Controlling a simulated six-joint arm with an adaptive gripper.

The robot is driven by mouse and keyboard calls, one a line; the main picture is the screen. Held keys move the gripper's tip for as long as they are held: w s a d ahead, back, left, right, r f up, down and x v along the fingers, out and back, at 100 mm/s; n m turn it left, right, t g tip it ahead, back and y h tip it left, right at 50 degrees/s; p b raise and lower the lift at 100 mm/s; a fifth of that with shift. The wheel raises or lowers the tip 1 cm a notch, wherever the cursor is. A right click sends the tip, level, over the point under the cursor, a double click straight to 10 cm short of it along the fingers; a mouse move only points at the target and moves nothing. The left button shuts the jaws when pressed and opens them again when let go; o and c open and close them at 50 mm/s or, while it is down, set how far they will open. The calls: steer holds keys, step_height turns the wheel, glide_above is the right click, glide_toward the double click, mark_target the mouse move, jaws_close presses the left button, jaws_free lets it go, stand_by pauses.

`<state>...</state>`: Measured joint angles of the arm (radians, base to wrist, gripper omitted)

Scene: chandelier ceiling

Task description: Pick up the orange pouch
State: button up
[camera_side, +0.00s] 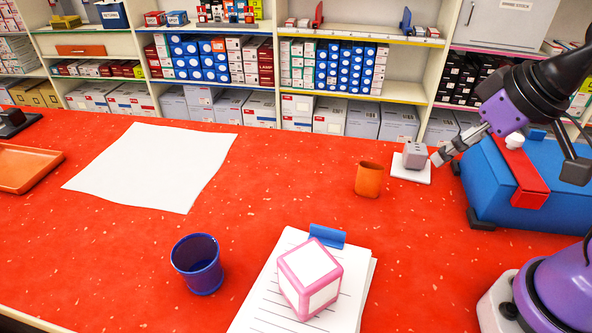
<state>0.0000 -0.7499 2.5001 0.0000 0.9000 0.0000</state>
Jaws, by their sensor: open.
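The only small orange item is the orange pouch (368,181), which looks like a small upright container with an open top. It stands on the red speckled table, right of centre. My gripper (439,160) comes in from the upper right and is open. Its tips are to the right of the pouch and apart from it. A small grey cube (415,155) sits between them in the picture, close by the fingertips. I cannot tell whether the tips touch the cube.
The grey cube rests on a white square (411,175). A blue case (500,190) with a red strap stands at right. A blue cup (197,265) and a pink-white cube (310,278) on paper are in front. A white sheet (150,165) and orange tray (25,168) lie left. Shelves stand behind.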

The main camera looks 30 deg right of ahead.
steer(key=n+g+y, duration=0.2)
steer(key=n, duration=0.5)
glide_toward(374, 166)
step_height(374, 166, down, 2)
steer(key=shift+y, duration=0.3)
steer(key=x, duration=0.5)
steer(key=shift+w, duration=0.2)
steer(key=x, duration=0.6)
steer(key=shift+w, duration=0.1)
steer(key=shift+c, duration=0.4)
jaws_close()
